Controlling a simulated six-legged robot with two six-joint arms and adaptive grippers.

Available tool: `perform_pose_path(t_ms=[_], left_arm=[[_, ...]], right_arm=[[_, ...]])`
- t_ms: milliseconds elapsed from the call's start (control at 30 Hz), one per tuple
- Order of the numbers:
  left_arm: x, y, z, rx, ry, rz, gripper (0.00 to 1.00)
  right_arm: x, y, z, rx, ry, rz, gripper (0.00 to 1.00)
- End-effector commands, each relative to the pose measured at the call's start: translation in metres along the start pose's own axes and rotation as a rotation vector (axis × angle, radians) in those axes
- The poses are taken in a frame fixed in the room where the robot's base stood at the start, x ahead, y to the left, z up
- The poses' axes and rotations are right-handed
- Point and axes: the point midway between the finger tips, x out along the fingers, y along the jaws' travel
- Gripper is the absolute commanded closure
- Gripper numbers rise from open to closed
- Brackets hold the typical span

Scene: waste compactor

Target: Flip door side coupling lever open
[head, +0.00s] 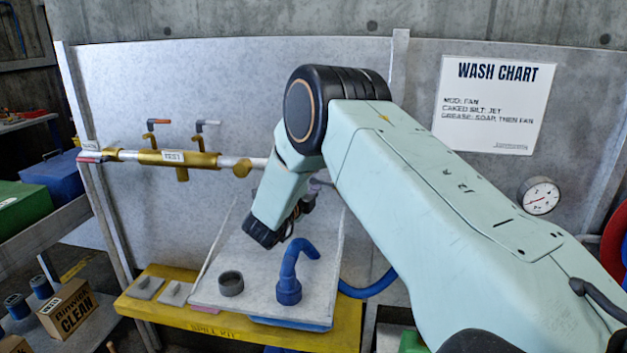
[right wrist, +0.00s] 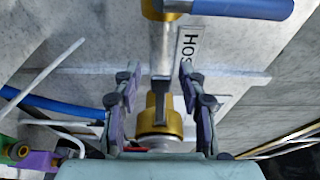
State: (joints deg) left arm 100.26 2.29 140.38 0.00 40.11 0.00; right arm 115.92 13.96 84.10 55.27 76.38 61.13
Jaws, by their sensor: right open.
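In the right wrist view my right gripper (right wrist: 161,78) is open, with its two fingers apart on either side of a pipe with a brass coupling (right wrist: 160,120). A short dark grey lever (right wrist: 161,90) lies along the pipe between the fingers, at the coupling's upper edge. I cannot tell whether either finger touches it. A second brass fitting with a blue handle (right wrist: 245,8) is at the top. In the head view my own arm hides most of the right gripper and this coupling. My left gripper is not in view.
A brass manifold (head: 175,158) with an orange lever (head: 158,122) and a pale lever (head: 208,123) runs along the wall. A gauge (head: 540,196) hangs at right.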

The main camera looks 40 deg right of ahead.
Motion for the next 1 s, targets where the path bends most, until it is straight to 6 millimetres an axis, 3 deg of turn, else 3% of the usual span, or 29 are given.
perform_pose_path(t_ms=[167,667,1000], left_arm=[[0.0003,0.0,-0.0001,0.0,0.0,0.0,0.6],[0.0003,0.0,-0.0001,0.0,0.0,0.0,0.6],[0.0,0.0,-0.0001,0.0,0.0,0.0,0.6]], right_arm=[[0.0,0.0003,0.0001,0.0,-0.001,0.0,0.58],[-0.0003,0.0004,0.0002,0.0,-0.001,0.001,1.0],[-0.0011,0.0004,-0.0004,-0.003,-0.025,0.0,1.0]])
